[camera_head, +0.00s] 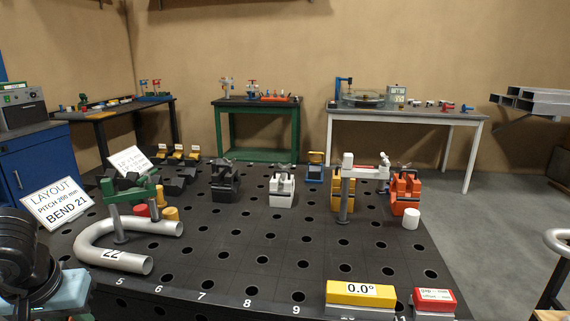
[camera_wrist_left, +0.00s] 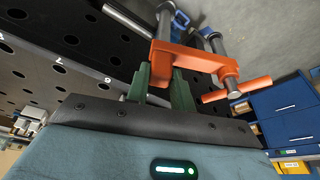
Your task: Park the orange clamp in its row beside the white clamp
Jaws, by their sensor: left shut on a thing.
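My left gripper (camera_wrist_left: 168,88) is shut on the orange clamp (camera_wrist_left: 190,56). In the left wrist view the clamp's orange frame, grey metal rods and orange handle stand out beyond the green fingers. In the head view the gripper's light blue body (camera_head: 64,290) is at the lower left; its fingertips and the orange clamp are cut off there. The white clamp (camera_head: 360,172) stands upright on a grey post at the right of the black holed table (camera_head: 225,265). My right gripper is not in view.
A green clamp (camera_head: 130,194) stands by a grey U-shaped tube (camera_head: 97,243) at the left. Black, white (camera_head: 282,190), yellow and orange (camera_head: 405,193) vises stand along the back. The table's middle is clear.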

